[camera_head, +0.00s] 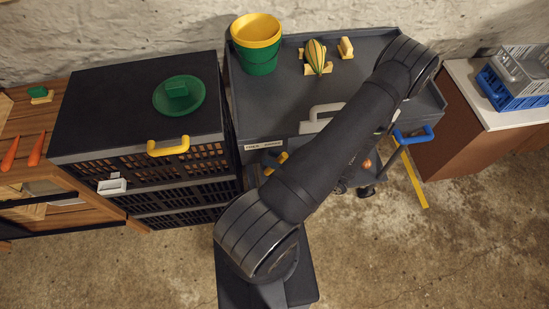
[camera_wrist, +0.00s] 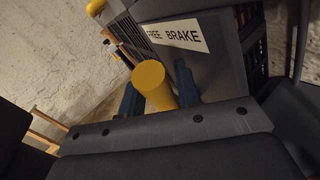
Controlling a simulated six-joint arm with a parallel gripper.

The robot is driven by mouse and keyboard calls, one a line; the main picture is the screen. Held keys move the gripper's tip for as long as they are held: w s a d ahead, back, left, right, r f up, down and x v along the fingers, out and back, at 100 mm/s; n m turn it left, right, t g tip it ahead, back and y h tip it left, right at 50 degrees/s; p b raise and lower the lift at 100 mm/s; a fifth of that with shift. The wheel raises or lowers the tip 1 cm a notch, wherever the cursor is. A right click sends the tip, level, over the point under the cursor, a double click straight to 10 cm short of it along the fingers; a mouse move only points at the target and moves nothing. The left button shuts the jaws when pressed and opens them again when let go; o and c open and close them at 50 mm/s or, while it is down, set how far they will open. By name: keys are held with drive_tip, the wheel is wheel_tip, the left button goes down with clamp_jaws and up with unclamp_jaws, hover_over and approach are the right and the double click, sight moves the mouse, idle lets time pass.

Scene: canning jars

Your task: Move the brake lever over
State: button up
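The brake lever's yellow round grip (camera_wrist: 152,84) stands between the two dark blue fingers of my gripper (camera_wrist: 158,95) in the wrist view. The fingers lie close along both sides of it. I cannot tell whether they press on it. A white label reading FREE BRAKE (camera_wrist: 176,35) is on the grey cart side just behind the grip. In the head view the label (camera_head: 264,145) is on the front left of the grey cart (camera_head: 285,108).
A black cabinet (camera_head: 105,95) with a yellow handle (camera_head: 168,147) stands close left of the cart. A yellow and green bucket stack (camera_head: 257,43) and a striped gourd (camera_head: 316,56) are on the cart. A blue handle (camera_head: 413,136) sticks out at its right. Bare floor lies in front.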

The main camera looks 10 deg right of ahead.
sight(265, 169)
clamp_jaws()
drive_tip(key=shift+a, duration=0.15)
drive_tip(key=shift+a+r+n+g+h, duration=0.25)
drive_tip(key=shift+a+n+g+h, duration=0.25)
drive_tip(key=shift+h, duration=0.3)
drive_tip(key=shift+a+r+n+g+h, duration=0.1)
drive_tip(key=shift+a+n+g+h, duration=0.3)
drive_tip(key=shift+a+h, duration=0.65)
drive_tip(key=shift+a+f+n+g+h, duration=0.15)
drive_tip(key=shift+a+f+n+h, duration=0.25)
drive_tip(key=shift+a+h, duration=0.55)
drive_tip(key=shift+a+f+n+g+h, duration=0.25)
drive_tip(key=shift+a+n+h, duration=0.25)
drive_tip(key=shift+h, duration=0.7)
drive_tip(key=shift+a+f+n+g+h, duration=0.1)
drive_tip(key=shift+a+f+n+h, duration=0.25)
drive_tip(key=shift+a+h, duration=0.6)
drive_tip(key=shift+d+h, duration=0.2)
drive_tip(key=shift+h, duration=0.05)
